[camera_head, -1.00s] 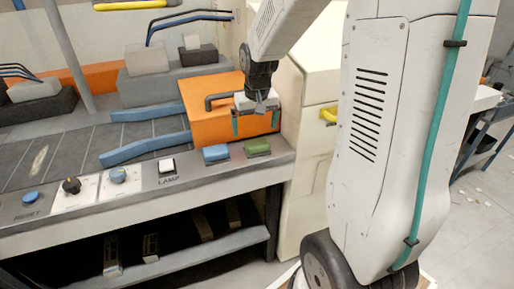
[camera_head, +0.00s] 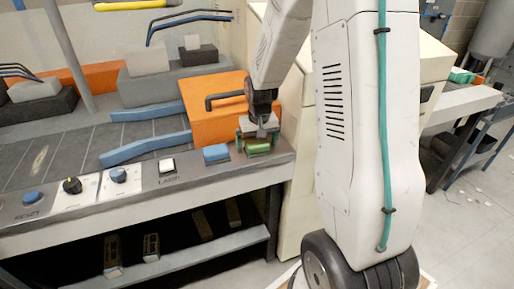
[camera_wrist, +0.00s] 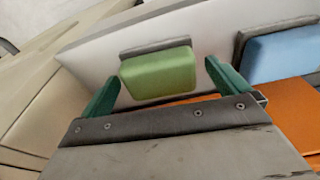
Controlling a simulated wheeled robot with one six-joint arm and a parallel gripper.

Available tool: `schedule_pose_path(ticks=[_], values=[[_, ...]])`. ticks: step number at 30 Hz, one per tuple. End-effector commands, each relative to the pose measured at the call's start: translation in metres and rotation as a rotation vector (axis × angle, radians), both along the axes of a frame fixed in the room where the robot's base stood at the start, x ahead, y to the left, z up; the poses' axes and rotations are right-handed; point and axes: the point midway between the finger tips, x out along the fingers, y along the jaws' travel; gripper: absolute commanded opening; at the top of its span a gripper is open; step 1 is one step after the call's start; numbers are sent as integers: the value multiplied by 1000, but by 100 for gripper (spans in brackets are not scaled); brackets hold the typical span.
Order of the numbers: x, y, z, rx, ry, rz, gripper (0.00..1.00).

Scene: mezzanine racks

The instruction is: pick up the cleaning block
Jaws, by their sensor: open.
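A green block with a grey layer on one side (camera_head: 258,147), which looks like the cleaning block, lies on the light grey front ledge at the bench's right end. My gripper (camera_head: 257,139) is open just above it, with its teal fingers on either side. In the wrist view the green block (camera_wrist: 158,73) shows between the two fingertips (camera_wrist: 161,73), with a gap on each side. Nothing is held. A similar blue block (camera_head: 215,153) lies to its left on the ledge and shows at the right in the wrist view (camera_wrist: 284,53).
An orange box (camera_head: 212,112) with a dark handle stands close behind the blocks. A white lamp switch (camera_head: 167,165) and several knobs line the ledge to the left. A cream cabinet (camera_head: 307,150) stands right of the bench.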

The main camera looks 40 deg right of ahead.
Motion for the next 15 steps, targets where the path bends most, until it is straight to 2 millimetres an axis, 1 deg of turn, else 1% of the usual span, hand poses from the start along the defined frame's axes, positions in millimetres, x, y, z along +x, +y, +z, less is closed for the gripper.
schedule_pose_path(ticks=[1,6,15], values=[[0,0,0,0,0,0,100],[0,0,0,0,1,0,54],[0,0,1,0,0,0,54]])
